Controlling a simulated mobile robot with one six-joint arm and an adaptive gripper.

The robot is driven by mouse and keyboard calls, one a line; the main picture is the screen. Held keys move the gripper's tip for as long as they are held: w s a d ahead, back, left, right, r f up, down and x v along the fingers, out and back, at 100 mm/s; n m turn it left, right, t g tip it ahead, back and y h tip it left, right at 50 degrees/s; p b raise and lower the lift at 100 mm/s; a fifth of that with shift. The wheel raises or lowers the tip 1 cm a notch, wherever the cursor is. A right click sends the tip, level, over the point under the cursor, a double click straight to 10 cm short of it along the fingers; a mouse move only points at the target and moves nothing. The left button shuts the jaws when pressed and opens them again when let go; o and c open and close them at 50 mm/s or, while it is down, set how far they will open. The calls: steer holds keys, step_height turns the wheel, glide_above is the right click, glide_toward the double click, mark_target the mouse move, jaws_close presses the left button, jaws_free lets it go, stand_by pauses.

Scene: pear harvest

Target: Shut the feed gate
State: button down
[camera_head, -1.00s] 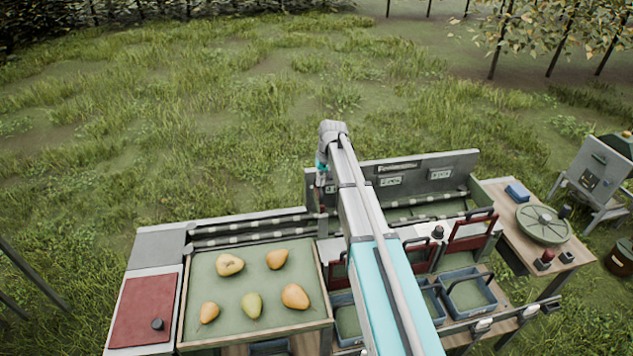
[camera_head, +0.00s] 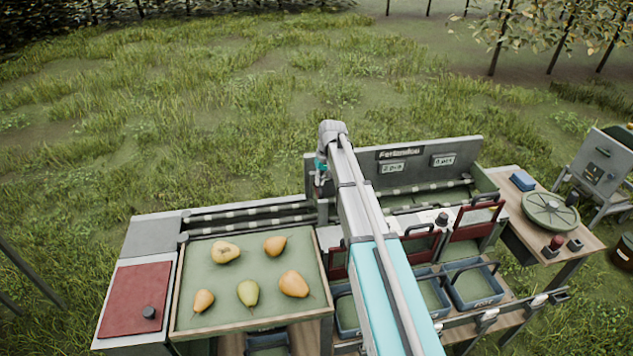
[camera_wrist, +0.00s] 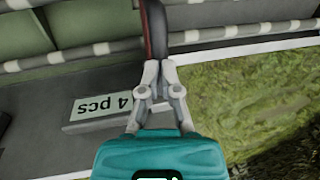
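My gripper (camera_wrist: 161,78) is in the middle of the wrist view. Its fingertips are close together at the end of a dark curved bar with a reddish edge (camera_wrist: 156,30), which looks like the handle of the feed gate. The fingers appear shut on it. In the head view my gripper (camera_head: 320,186) is small, at the left end of the sorter's back panel (camera_head: 462,152), where the feed lane (camera_head: 250,216) meets the sorter. The gate's panel is not clearly visible there, so I cannot tell how far open it is.
A padded tray (camera_head: 215,282) with several pears stands at left, beside a red lid (camera_head: 135,300). Red gates with dark handles (camera_head: 474,222) stand above blue crates (camera_head: 476,288). A round green scale (camera_head: 550,217) is on the right table.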

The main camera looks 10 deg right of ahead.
steer(key=shift+s+f, duration=0.25)
step_height(320, 180, up, 14)
steer(key=d+p, duration=0.2)
steer(key=p, duration=1.2)
steer(key=shift+w+d, duration=0.35)
steer(key=s+a+f+b, duration=0.1)
steer(key=s+f+b, duration=0.3)
steer(key=s, duration=0.5)
steer(key=s+a+f+h+b, duration=0.1)
steer(key=s+f+b, duration=0.3)
steer(key=s, duration=0.6)
steer(key=s+a+f+h+b, duration=0.1)
steer(key=s+f+b, duration=0.3)
steer(key=s, duration=0.6)
steer(key=shift+s+a+f, duration=0.2)
steer(key=shift+a+f, duration=0.2)
steer(key=shift+a, duration=0.2)
